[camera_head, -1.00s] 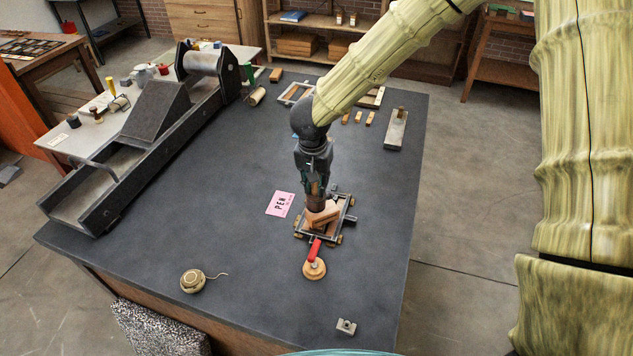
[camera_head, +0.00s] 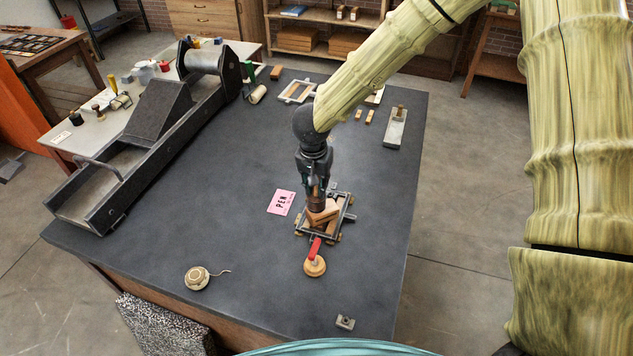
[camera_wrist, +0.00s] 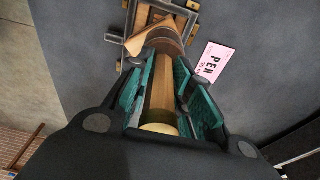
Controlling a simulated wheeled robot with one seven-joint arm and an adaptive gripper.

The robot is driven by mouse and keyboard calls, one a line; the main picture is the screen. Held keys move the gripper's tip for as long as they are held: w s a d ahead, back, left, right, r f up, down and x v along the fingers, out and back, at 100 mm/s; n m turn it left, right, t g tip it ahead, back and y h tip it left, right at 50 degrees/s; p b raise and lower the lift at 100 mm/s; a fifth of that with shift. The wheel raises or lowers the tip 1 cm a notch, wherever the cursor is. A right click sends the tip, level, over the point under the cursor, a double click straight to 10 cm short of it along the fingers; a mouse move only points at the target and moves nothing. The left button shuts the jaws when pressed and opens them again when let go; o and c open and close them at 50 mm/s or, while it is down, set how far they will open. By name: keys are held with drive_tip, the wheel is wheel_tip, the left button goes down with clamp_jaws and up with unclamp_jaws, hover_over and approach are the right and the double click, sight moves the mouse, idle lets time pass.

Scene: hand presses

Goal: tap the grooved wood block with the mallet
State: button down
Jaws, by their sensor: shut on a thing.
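My gripper (camera_head: 315,187) is shut on the mallet's wooden handle, which stands roughly upright between the fingers. In the wrist view, the mallet handle (camera_wrist: 159,95) runs between the green finger pads to a round brown head. The mallet head (camera_head: 317,202) is right over the grooved wood block (camera_head: 325,215), and I cannot tell if they touch. The block lies at an angle on the metal frame (camera_head: 347,212) and also shows in the wrist view (camera_wrist: 137,42). The mallet head hides part of it, and its groove cannot be made out.
A pink PEN card (camera_head: 281,202) lies left of the frame. A red-handled round wooden tool (camera_head: 315,266) sits in front of it. A string ball (camera_head: 196,278) and a small metal piece (camera_head: 345,322) lie nearer the front. A long press (camera_head: 150,130) stands left.

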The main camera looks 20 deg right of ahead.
drive_tip(key=shift+r, duration=0.65)
drive_tip(key=shift+d+f, duration=0.1)
drive_tip(key=shift+d, duration=0.05)
drive_tip(key=d, duration=0.3)
drive_tip(key=shift+w+d+f, duration=0.3)
drive_tip(key=shift+w, duration=0.1)
drive_tip(key=shift+f, duration=1.15)
drive_tip(key=shift+r, duration=1.5)
